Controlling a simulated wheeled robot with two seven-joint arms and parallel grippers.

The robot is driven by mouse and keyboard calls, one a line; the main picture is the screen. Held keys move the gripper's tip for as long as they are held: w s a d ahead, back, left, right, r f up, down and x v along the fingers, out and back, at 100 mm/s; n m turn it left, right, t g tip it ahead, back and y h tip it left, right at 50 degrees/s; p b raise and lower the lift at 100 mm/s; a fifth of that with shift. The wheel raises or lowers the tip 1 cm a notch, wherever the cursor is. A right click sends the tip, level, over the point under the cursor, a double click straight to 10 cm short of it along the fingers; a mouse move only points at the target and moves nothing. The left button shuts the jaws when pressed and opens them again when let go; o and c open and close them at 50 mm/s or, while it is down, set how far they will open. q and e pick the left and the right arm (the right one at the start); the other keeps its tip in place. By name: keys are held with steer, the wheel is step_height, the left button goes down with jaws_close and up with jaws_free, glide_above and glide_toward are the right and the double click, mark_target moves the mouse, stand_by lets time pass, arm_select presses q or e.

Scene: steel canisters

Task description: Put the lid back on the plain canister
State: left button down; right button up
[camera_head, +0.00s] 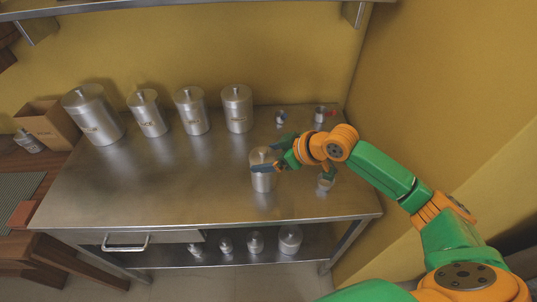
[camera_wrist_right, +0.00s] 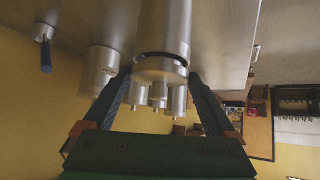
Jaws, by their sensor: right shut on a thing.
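The plain canister (camera_head: 262,183) stands on the steel table toward its front right, a brushed steel cylinder with no label showing. In the right wrist view its body (camera_wrist_right: 165,25) fills the top middle, upside down in the picture. The steel lid (camera_wrist_right: 160,70) is between the fingers of my right gripper (camera_wrist_right: 160,76), which is shut on it. The lid is at the canister's mouth, with a dark curved gap between lid and body. In the head view my right gripper (camera_head: 272,155) covers part of the lid and canister top. My left gripper is not in view.
Several lidded, labelled canisters (camera_head: 193,112) stand along the back of the table. Small items (camera_head: 281,117) (camera_head: 320,114) lie at the back right, and a small container (camera_head: 325,180) stands right of the plain canister. The table's left middle (camera_head: 160,180) is clear.

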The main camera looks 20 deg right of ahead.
stand_by(0.3)
steer(key=shift+p, duration=0.4)
steer(key=o, duration=1.1)
steer(key=shift+o, duration=0.2)
steer(key=shift+r, duration=0.1)
step_height(320, 180, up, 7)
steer(key=p, duration=0.8)
